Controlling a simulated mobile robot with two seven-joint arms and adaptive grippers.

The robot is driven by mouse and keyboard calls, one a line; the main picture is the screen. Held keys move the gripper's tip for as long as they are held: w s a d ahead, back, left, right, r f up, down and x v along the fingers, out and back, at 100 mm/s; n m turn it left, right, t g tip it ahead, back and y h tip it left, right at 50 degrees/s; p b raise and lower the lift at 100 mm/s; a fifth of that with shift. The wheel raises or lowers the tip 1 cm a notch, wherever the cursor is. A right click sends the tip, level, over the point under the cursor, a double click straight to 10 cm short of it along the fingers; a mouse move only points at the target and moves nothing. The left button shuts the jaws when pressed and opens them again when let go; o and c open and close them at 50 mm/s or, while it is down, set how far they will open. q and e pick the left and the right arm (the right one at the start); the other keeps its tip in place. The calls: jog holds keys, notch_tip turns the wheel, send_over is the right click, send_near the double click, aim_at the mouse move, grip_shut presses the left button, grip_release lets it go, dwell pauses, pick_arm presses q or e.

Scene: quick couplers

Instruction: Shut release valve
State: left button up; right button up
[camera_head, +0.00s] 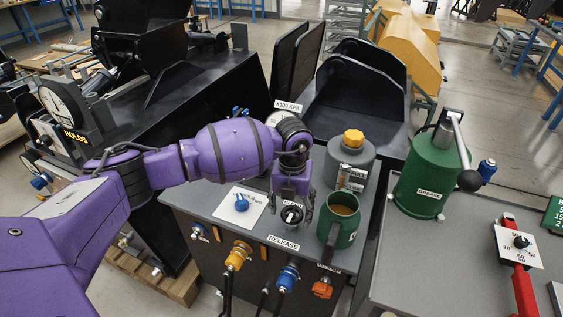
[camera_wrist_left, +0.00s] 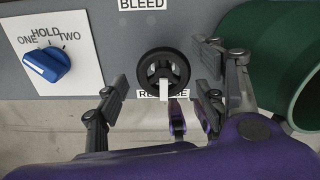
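The valve knob (camera_head: 291,215) is a round black handwheel with a white pointer, on the grey console top near its front edge. In the left wrist view the knob (camera_wrist_left: 152,62) sits between a BLEED label above and a partly covered RELEASE label below; its pointer aims toward the RELEASE label. My left gripper (camera_head: 290,204) is directly over the knob, pointing down. In the left wrist view its fingers (camera_wrist_left: 163,78) are apart, one on each side of the knob, with gaps showing. Whether the fingertips are level with the knob I cannot tell. My right gripper is in neither view.
A blue selector (camera_head: 241,203) on a white plate is left of the knob. A green mug (camera_head: 338,228) stands close on its right, near the gripper. A grey canister (camera_head: 349,158) with a yellow cap is behind. Coloured couplers (camera_head: 238,256) project from the front panel.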

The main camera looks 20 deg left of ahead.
pick_arm(q)
jog(key=c, duration=1)
jog(key=shift+c, duration=0.2)
